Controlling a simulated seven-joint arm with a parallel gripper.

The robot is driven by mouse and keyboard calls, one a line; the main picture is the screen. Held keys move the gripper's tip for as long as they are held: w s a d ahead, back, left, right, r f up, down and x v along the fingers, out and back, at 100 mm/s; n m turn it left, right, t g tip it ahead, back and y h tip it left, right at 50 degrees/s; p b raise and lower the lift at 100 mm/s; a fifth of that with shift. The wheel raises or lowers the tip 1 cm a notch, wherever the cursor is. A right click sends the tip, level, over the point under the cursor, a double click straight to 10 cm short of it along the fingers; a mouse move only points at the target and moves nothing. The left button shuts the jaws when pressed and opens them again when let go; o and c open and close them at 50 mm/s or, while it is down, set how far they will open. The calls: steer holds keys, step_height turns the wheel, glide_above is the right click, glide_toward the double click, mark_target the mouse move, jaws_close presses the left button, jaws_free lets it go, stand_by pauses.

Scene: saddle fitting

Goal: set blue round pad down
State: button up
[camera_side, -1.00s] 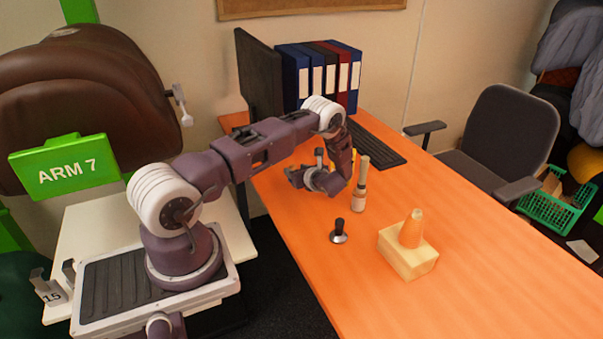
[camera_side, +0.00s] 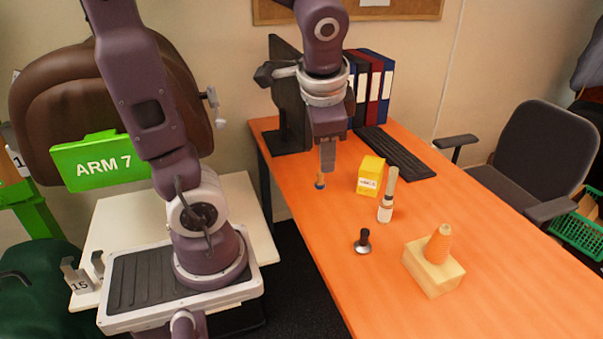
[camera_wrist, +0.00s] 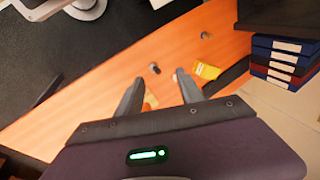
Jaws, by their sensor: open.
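A small upright thing with a tan top and a blue band (camera_side: 320,181) stands on the orange table in the side view. It is the only small blue item I see on the table, and I cannot tell for sure that it is the round pad. In the wrist view it may be the small pale spot (camera_wrist: 205,35). My gripper (camera_side: 327,168) points down, and in the side view its fingertips appear just above this thing. In the wrist view my gripper (camera_wrist: 157,78) has its two fingers wide apart with nothing held between them.
On the table (camera_side: 480,270) stand a yellow box (camera_side: 370,176), a pale bottle with a tall stick (camera_side: 386,208), a black-handled metal tamper (camera_side: 362,241) and a wooden block (camera_side: 433,272) bearing an orange cone. A keyboard (camera_side: 395,153) and binders (camera_side: 372,88) are behind. The right front is clear.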

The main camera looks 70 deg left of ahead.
steer(key=s+d+r+n+t+h, duration=0.2)
steer(key=s+d+t+h, duration=0.1)
steer(key=s+d, duration=0.4)
steer(key=d, duration=0.2)
steer(key=shift+s+d+n+h, duration=0.3)
steer(key=shift+s+h, duration=0.1)
stand_by(0.4)
